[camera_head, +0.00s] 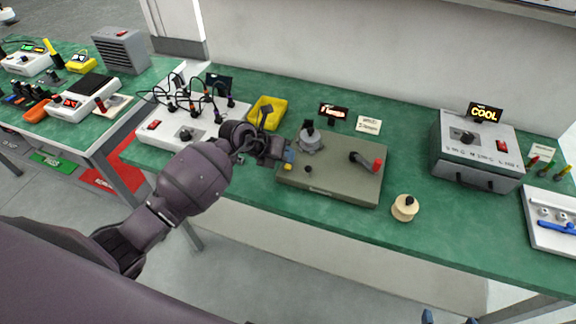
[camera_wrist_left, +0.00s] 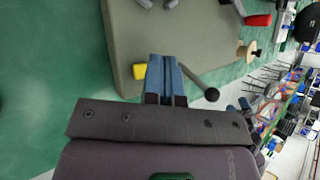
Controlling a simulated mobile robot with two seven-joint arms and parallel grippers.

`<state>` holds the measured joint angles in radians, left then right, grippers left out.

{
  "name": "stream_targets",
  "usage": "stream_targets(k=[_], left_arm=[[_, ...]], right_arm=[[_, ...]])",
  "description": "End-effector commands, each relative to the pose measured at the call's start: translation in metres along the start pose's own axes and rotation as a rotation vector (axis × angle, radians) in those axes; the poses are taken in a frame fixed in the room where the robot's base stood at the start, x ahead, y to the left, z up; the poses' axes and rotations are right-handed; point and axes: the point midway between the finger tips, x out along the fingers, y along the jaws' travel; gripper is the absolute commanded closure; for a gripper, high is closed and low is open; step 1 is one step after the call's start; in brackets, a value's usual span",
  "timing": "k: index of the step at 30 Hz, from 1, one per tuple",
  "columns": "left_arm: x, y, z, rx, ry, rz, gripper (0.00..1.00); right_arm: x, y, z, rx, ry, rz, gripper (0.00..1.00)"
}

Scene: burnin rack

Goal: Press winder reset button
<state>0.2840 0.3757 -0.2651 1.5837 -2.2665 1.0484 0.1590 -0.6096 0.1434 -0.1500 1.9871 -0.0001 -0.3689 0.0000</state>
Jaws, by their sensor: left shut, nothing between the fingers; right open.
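The winder is a flat olive-grey box (camera_head: 325,188) on the green bench, with a grey round head (camera_head: 311,140) and a red-handled crank (camera_head: 376,164) on top. A small yellow button (camera_head: 289,156) sits at its left edge; it also shows in the left wrist view (camera_wrist_left: 139,71). My left gripper (camera_head: 287,166) is shut and empty at that edge. In the left wrist view its blue fingertips (camera_wrist_left: 163,62) are right beside the yellow button, over the box; contact cannot be told. Only the blue fingertips of my right gripper (camera_head: 449,319) show, apart, at the bottom edge.
A black-knobbed lever (camera_wrist_left: 208,93) stands close to my left fingers. A yellow bin (camera_head: 267,112) and a wired white unit (camera_head: 160,128) are to the left. A wooden spool (camera_head: 404,208) and a grey box with a COOL display (camera_head: 470,150) are to the right.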

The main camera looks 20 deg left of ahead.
Motion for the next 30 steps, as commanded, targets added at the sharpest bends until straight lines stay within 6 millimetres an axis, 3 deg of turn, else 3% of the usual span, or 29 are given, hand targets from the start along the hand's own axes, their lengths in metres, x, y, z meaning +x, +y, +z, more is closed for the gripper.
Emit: stream_targets(k=[14,30], left_arm=[[0.000,0.000,0.000,0.000,0.000,0.000,1.00],[0.000,0.000,0.000,0.000,0.000,0.000,1.00]], right_arm=[[0.005,-0.001,-0.012,-0.003,0.025,-0.003,0.12],[0.000,0.000,-0.002,0.000,0.003,0.000,0.12]])
